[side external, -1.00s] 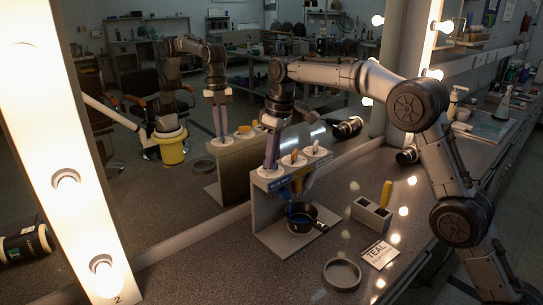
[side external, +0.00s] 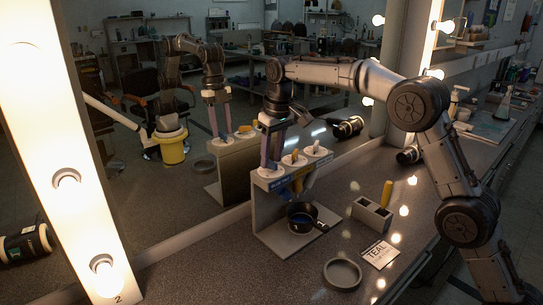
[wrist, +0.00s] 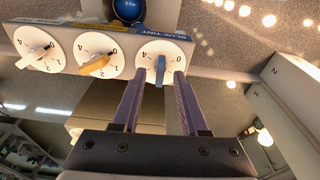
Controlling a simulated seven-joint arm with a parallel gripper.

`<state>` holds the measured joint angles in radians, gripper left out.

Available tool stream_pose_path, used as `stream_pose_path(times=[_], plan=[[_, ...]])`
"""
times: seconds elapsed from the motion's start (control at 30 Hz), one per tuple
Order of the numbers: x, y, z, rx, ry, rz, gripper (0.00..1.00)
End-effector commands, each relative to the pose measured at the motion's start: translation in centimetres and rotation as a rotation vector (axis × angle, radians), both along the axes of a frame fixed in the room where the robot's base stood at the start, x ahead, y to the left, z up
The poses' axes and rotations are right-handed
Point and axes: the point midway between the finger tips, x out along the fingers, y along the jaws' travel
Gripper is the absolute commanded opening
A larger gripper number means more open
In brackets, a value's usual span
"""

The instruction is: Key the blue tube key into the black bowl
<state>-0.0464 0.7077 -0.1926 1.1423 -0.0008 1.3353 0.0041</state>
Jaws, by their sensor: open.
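The blue tube key (wrist: 159,72) stands on a white numbered dial of the stand, by the "BLUE TINT" label. My gripper (wrist: 159,78) is open, with one fingertip on each side of this key. Whether the fingers touch it is unclear. In the side view my gripper (side external: 271,164) points down at the stand's left dial and hides most of the key. The black bowl (side external: 318,224) sits on the base under the dials, with blue inside; part of that blue shows in the wrist view.
The dial stand (side external: 264,215) also carries an orange key (wrist: 94,65) and a white key (wrist: 36,55). A large mirror stands behind.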

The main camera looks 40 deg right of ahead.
Motion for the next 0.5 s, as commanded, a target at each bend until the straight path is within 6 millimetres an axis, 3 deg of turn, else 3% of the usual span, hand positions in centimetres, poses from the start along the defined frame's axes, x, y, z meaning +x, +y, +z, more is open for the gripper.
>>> stream_pose_path(times=[0.5], plan=[[0.1, 0.0, 4.6, 0.000, -0.003, 0.001, 0.43]])
